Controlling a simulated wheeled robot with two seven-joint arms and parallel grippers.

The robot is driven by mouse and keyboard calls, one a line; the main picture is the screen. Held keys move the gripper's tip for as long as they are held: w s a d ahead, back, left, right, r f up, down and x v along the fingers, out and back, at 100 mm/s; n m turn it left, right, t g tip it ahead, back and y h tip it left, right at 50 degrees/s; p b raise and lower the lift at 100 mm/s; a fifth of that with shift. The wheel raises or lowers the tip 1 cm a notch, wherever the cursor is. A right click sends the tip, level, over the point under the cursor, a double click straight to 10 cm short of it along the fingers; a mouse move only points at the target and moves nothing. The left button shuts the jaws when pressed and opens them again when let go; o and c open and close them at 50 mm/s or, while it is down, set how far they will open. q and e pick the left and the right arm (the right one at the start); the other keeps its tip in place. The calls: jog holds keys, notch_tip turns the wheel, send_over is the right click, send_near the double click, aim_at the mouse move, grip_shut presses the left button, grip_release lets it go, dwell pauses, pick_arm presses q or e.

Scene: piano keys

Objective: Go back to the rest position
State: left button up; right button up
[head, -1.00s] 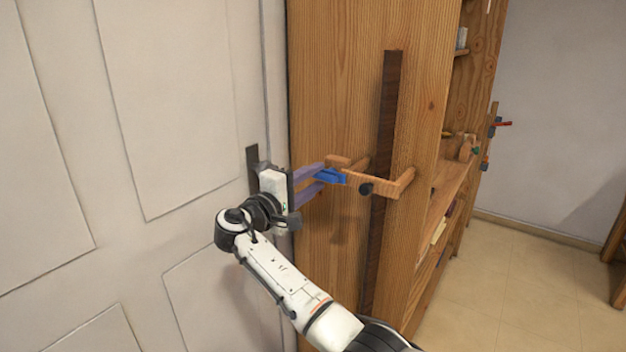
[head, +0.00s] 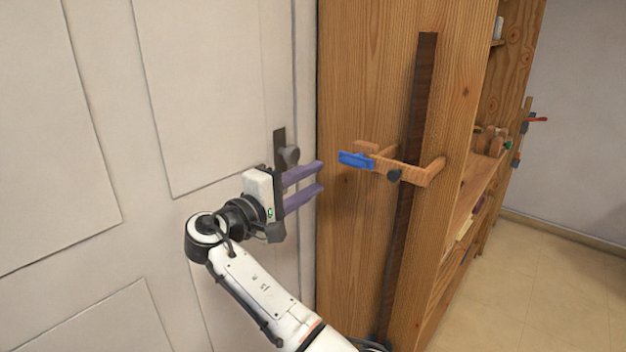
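My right gripper (head: 320,176) is in the middle of the head view, in front of the white door. Its two purple fingers are apart with nothing between them, and they point right. A blue object (head: 355,160) sits at the left end of a wooden holder (head: 408,172) on the side of the wooden cabinet. A small gap separates the fingertips from the blue object. My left gripper is not in the view.
The white door (head: 90,130) with a dark handle plate and round knob (head: 290,155) stands close behind my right gripper. The wooden cabinet (head: 365,80) with a dark vertical strip (head: 409,150) is to the right. Open tiled floor (head: 560,290) lies at the far right.

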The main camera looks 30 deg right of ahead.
jog(key=s+a+f+n+t+y, duration=0.1)
jog(key=s+f+y, duration=0.15)
jog(key=f, duration=0.85)
jog(key=s+a+f+n+y, duration=0.15)
jog(key=f+y, duration=0.25)
jog(key=f, duration=0.6)
jog(key=s+a+f+n+t+y, duration=0.1)
jog(key=s+f+y, duration=0.15)
jog(key=f, duration=0.85)
jog(key=s+a+f+m+y, duration=0.1)
jog(key=s+a+f+y, duration=0.15)
jog(key=s+f, duration=0.4)
jog(key=s+a+f+m+y, duration=0.1)
jog(key=s+a+f+y, duration=0.1)
jog(key=s+f+y, duration=0.4)
jog(key=s+a+m+y, duration=0.1)
jog(key=s+a+m, duration=0.3)
jog(key=s, duration=1)
jog(key=shift+s+r+g, duration=0.15)
jog(key=shift+r+g, duration=0.15)
jog(key=shift+r, duration=0.15)
jog(key=shift+y, duration=0.25)
